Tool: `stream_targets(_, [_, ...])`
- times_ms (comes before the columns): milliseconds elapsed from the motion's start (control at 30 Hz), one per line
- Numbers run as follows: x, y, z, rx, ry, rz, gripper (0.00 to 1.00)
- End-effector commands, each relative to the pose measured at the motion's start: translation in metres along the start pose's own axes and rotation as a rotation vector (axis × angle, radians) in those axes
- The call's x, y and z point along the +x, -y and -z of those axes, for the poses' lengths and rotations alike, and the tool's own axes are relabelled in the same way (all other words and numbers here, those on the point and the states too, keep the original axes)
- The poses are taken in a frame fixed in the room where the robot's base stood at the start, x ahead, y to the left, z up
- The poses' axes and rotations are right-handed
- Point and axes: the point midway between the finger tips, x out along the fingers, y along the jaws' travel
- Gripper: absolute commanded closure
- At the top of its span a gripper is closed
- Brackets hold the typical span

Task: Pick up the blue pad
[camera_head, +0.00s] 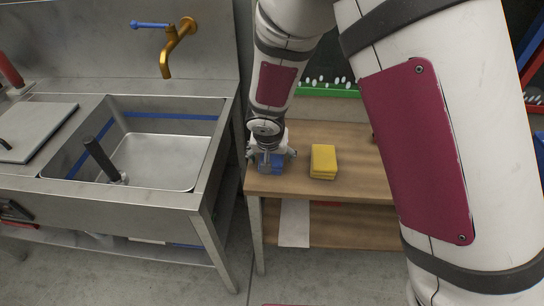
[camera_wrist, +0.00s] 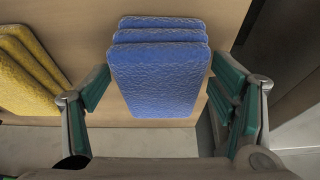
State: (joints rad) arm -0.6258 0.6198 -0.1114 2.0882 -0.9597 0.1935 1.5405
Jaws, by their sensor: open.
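In the wrist view, the blue pad (camera_wrist: 160,75) lies on a wooden table top (camera_wrist: 95,112), in a neat stack of layers. My gripper (camera_wrist: 162,92) is open, with one green-lined finger to the left of the blue pad and one to the right. Neither finger appears to press on it. In the head view, my gripper (camera_head: 270,158) points down at the left end of the wooden table. Only part of the blue pad (camera_head: 277,163) shows there, the rest being hidden by my gripper.
A yellow pad (camera_head: 323,161) lies on the table to the right of my gripper. A metal sink unit (camera_head: 150,197) with a brass tap (camera_head: 172,50) stands to the left, across a narrow gap. A green tray edge (camera_head: 330,92) is behind the table.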

Motion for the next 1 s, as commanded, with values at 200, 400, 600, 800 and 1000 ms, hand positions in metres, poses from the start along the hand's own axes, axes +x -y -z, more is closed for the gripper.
stream_targets(200, [0.0,0.0,0.0,0.0,0.0,0.0,0.6])
stream_targets(400, [0.0,0.0,0.0,0.0,0.0,0.0,0.73])
stream_targets(600, [-0.001,0.0,0.0,-0.001,0.0,0.0,0.74])
stream_targets(800, [-0.007,-0.001,0.002,0.0,-0.001,0.0,0.74])
stream_targets(1000, [-0.02,-0.002,0.006,0.001,-0.001,0.001,0.74])
